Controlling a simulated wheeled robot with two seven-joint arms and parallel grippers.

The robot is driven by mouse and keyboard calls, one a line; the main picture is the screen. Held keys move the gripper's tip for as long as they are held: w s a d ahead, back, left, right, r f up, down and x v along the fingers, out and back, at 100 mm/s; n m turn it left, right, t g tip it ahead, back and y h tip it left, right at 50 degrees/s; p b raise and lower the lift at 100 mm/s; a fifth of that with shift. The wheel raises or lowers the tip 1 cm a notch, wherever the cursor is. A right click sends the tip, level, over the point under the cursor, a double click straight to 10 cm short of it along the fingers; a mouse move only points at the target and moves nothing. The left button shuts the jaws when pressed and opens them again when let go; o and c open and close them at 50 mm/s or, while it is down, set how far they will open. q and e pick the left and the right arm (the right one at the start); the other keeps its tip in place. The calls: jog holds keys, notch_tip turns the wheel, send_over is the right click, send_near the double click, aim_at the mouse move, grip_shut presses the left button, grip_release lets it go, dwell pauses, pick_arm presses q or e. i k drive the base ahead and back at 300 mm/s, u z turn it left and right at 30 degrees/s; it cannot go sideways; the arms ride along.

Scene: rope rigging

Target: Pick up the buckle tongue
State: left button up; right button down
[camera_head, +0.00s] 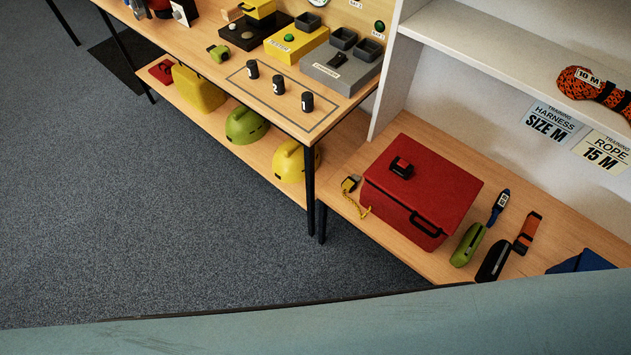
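I cannot tell for sure which piece is the buckle tongue. A small red and black piece (401,167) lies on the lid of the red box (435,185), and its details are too small to read. An orange strap piece with a dark end (527,232) lies on the low wooden shelf, right of the box. Neither of my grippers shows in the head view, so nothing is seen held.
A green device (467,245), a black device (494,261) and a dark blue tool (499,206) lie near the box. The wooden workbench (200,75) holds several parts and trays. Helmets sit beneath it. An orange rope coil (590,87) is on the upper shelf. Carpet (130,210) is clear.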

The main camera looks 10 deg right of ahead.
aim_at(350, 183)
jog(key=u, duration=0.7)
jog(key=i, duration=0.7)
jog(key=z, duration=3.5)
jog(key=k, duration=0.7)
jog(key=u, duration=1.3)
jog(key=i, duration=0.5)
jog(key=u, duration=0.45)
jog(key=k, duration=0.1)
jog(key=z, duration=0.1)
